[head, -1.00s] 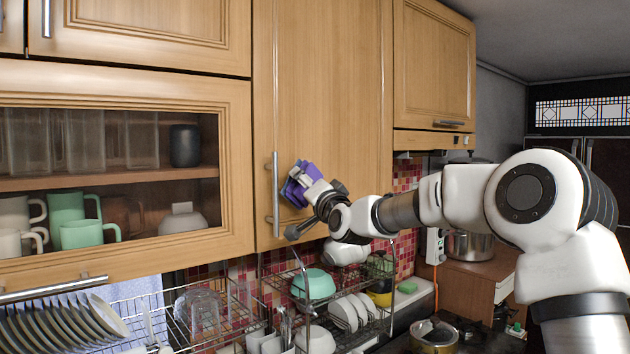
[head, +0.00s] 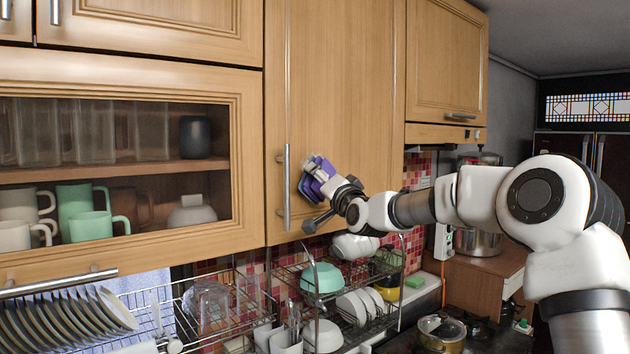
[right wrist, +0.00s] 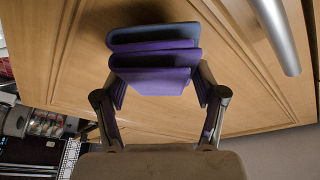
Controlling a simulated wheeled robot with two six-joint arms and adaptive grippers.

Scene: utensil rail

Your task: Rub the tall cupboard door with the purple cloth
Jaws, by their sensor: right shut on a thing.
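The tall cupboard door (head: 335,85) is light wood with a vertical metal handle (head: 286,185) on its left side. My right gripper (head: 330,184) is at the lower part of this door, just right of the handle. It is shut on the folded purple cloth (head: 312,186). In the right wrist view the cloth (right wrist: 155,72) sits between the fingers, in front of the door's wood (right wrist: 75,75). It is at or very close to the door; I cannot tell for sure that it touches. My left gripper is not in view.
A glass-fronted cabinet (head: 245,150) with mugs is at the left. Below are a wire dish rack (head: 190,335) with plates and a second rack with a green bowl (head: 321,278). A pot (head: 442,332) stands at the lower right.

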